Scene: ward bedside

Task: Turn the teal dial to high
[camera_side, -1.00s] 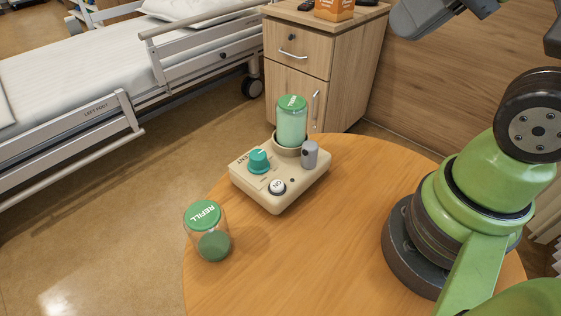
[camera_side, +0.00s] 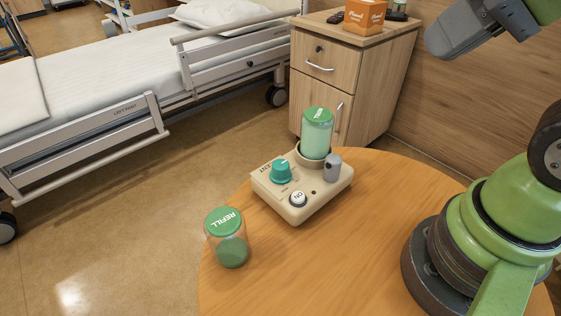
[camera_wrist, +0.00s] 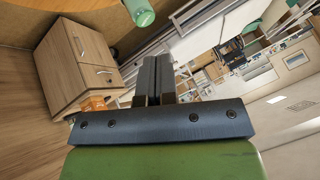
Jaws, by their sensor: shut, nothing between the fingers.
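The teal dial (camera_side: 281,172) sits on top of the beige device (camera_side: 294,211), at its left back, with a light pointer mark on its upper side. The setting marks beside it are too small to read. The device stands on the round wooden table (camera_side: 330,260). A jar with a green lid (camera_side: 317,132) stands in the device's holder, and a white ON button (camera_side: 298,199) is on the front. My gripper (camera_side: 431,44) is high at the upper right in the side view, far from the dial. In the wrist view my gripper (camera_wrist: 154,62) has its fingers together, empty.
A clear jar with a green REFILL lid (camera_side: 228,238) stands near the table's left edge. A grey knob-like post (camera_side: 332,167) rises from the device's right side. A wooden cabinet (camera_side: 350,75) with an orange box (camera_side: 365,16) and a bed (camera_side: 90,80) stand behind.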

